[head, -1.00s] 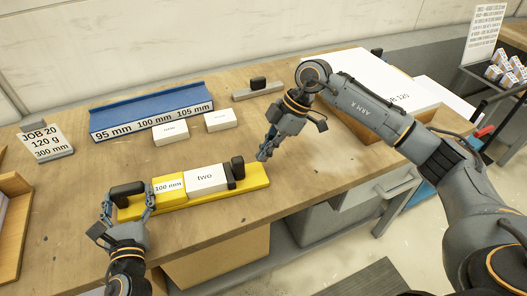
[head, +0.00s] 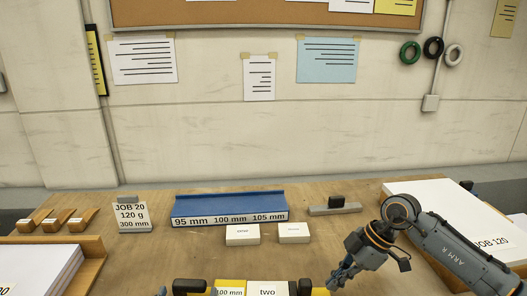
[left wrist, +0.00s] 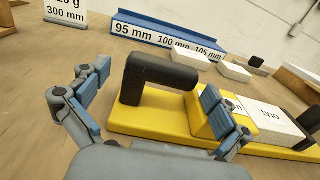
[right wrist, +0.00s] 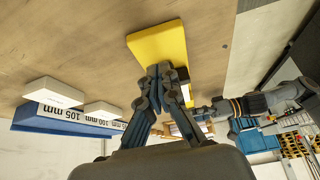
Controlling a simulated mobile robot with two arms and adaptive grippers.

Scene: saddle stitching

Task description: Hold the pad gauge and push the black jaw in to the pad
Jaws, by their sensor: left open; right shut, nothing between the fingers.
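The yellow pad gauge (head: 320,292) lies along the bottom edge of the head view, mostly cut off. On it are a black handle (head: 190,286), a 100 mm block (head: 230,291), the white pad marked two (head: 267,288) and the black jaw (head: 305,287), to the right of the pad. My left gripper (left wrist: 155,85) is open, its fingers on either side of the black handle (left wrist: 160,72). My right gripper (head: 334,284) is shut and empty near the gauge's right end. In the right wrist view its fingers (right wrist: 160,72) overlap the yellow gauge (right wrist: 158,42); the jaw is hidden there.
A blue step block (head: 230,207) marked 95, 100 and 105 mm stands behind, with two white pads (head: 242,234) (head: 293,232) before it. A grey piece with a black knob (head: 335,206) lies at the back. A JOB 20 sign (head: 131,217) stands left; paper stacks flank the table.

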